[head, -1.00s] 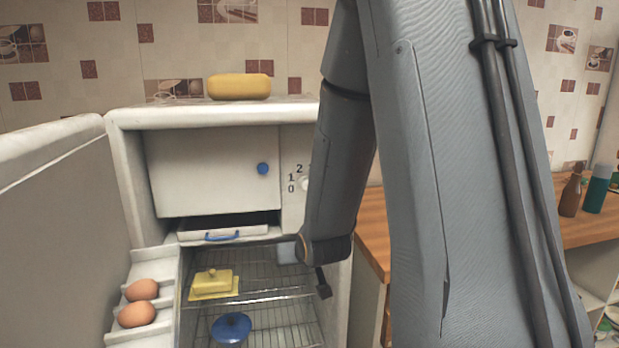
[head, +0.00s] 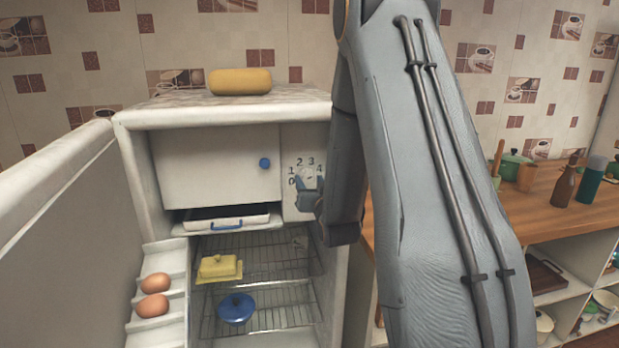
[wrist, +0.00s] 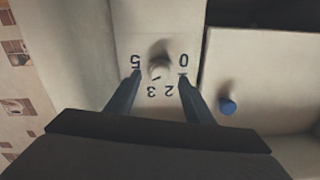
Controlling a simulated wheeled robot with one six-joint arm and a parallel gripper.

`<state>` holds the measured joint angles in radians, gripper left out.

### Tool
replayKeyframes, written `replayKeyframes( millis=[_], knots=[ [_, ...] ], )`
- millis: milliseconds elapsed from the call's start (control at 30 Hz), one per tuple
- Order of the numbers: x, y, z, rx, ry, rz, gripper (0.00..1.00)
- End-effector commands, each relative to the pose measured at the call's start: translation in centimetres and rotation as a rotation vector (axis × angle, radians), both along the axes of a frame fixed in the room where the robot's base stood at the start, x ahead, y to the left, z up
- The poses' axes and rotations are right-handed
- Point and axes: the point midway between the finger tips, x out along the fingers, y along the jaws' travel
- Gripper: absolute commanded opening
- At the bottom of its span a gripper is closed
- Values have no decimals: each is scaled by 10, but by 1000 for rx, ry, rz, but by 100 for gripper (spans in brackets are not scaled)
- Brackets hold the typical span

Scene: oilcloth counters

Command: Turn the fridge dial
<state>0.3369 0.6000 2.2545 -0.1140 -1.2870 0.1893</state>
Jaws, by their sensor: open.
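The fridge dial (wrist: 160,66) is a pale knob on the panel right of the freezer door, ringed by printed numbers. In the wrist view it appears upside down, with 5 and 0 on either side. In the head view the dial (head: 307,174) shows just above my gripper (head: 306,192), partly hidden by it. In the wrist view my gripper (wrist: 156,85) is open, with its two dark fingers spread on either side of the dial's lower part. I cannot tell whether they touch it. The fridge (head: 230,117) stands with its main door open.
The freezer door (head: 215,170) with a blue knob (head: 264,163) is shut beside the dial. The open fridge door (head: 50,200) holds eggs (head: 154,294). A yellow butter dish (head: 218,267) and a blue-lidded pot (head: 236,308) sit on wire shelves. A wooden counter (head: 480,215) is at right.

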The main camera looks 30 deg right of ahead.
Motion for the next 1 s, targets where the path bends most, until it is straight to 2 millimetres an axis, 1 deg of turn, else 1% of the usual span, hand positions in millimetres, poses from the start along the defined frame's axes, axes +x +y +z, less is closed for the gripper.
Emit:
replayKeyframes(
  millis=[100, 200, 500, 733, 767, 1000],
  knots=[
    [12, -3, 0, 0, 2, 0, 48],
    [18, -4, 0, 0, 1, 0, 48],
    [20, -5, 0, 0, 1, 0, 48],
    [20, -5, 0, 0, 1, 0, 9],
    [20, -5, 0, 0, 1, 0, 7],
    [21, -5, -1, -23, 8, 0, 7]
  ],
)
